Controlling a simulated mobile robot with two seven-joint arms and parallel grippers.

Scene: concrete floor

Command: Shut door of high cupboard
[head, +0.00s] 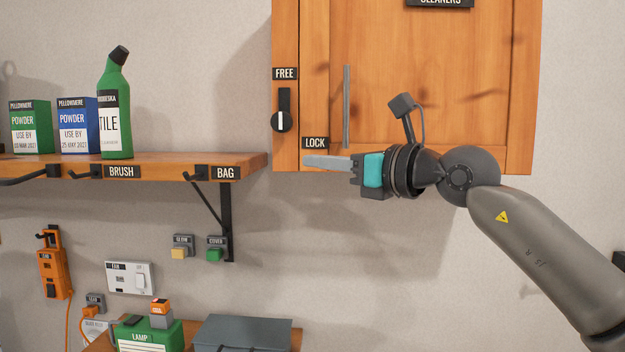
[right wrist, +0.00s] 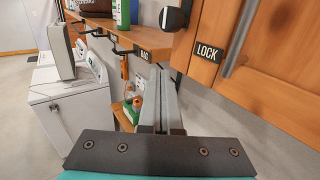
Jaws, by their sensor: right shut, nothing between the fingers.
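The high cupboard (head: 286,50) hangs on the wall at the top of the head view. Its wooden door (head: 420,70) looks flush with the frame, though a small gap cannot be ruled out. A grey bar handle (head: 346,105) stands upright on the door; it also shows in the right wrist view (right wrist: 243,38). A black knob (head: 281,122) with an upright white mark sits on the left frame between the FREE and LOCK labels. My right gripper (head: 306,160) is shut and empty, pointing left near the door's lower left corner, below the handle. Contact cannot be told. My left gripper is not in view.
A wooden shelf (head: 160,163) with a green bottle (head: 115,110) and two powder boxes is left of the cupboard, with hooks along its edge. Below are wall switches (head: 130,278) and a bench with a grey case (head: 243,333). The wall beneath the cupboard is clear.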

